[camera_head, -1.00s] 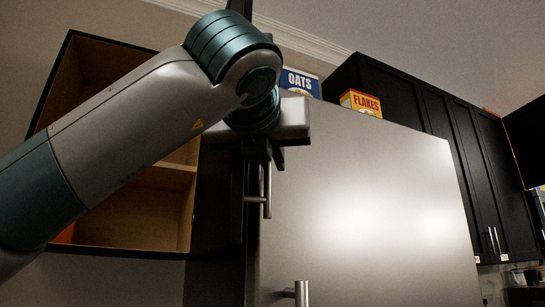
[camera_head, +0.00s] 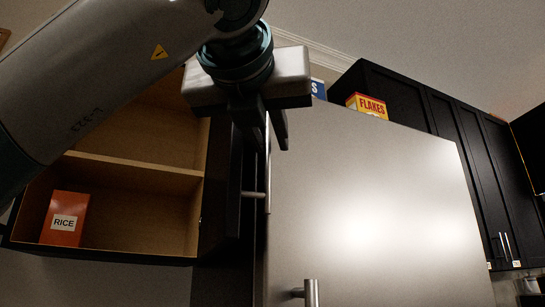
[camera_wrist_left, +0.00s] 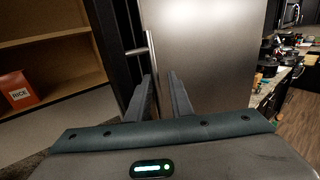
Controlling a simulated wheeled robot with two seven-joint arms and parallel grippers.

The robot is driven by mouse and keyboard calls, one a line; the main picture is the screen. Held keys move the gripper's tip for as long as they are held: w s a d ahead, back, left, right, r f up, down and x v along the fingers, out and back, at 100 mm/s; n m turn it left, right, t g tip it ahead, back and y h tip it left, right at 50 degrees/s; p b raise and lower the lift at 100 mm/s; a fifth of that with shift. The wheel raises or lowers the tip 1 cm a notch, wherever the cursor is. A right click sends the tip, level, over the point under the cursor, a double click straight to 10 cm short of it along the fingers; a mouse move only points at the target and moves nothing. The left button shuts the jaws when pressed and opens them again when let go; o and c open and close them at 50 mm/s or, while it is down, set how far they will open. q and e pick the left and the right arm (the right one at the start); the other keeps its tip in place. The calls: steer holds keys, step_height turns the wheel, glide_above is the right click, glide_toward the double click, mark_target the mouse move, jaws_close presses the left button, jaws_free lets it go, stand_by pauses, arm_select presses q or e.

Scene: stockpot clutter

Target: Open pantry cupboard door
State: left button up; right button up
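The pantry cupboard (camera_head: 133,160) on the left has a pale wood inside and stands open to view; it also shows in the left wrist view (camera_wrist_left: 50,40). Its dark door (camera_head: 233,190) is swung out and seen nearly edge-on. A metal bar handle (camera_head: 267,190) is on the door, also in the left wrist view (camera_wrist_left: 150,45). My left gripper (camera_head: 271,138) is at the handle's upper part, fingers pointing down in the head view. Its fingers (camera_wrist_left: 161,82) are apart, with the bar's end appearing between the tips. Contact cannot be told. My right gripper is not in view.
A rice box (camera_head: 66,219) stands on the cupboard's lower shelf. A large steel fridge (camera_head: 370,200) with its own handle (camera_head: 311,292) is right beside the door. A flakes box (camera_head: 367,104) sits on top. Dark cabinets (camera_head: 420,105) are behind; a cluttered counter (camera_wrist_left: 285,75) is at right.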

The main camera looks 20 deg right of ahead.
arm_select(q)
steer(key=b+v, duration=0.1)
steer(key=v, duration=0.9)
steer(key=shift+s+d+b, duration=0.25)
steer(key=shift+b, duration=0.1)
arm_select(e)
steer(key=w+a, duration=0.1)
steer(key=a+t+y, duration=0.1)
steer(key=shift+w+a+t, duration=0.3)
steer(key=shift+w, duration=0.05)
arm_select(q)
steer(key=shift+w, duration=0.1)
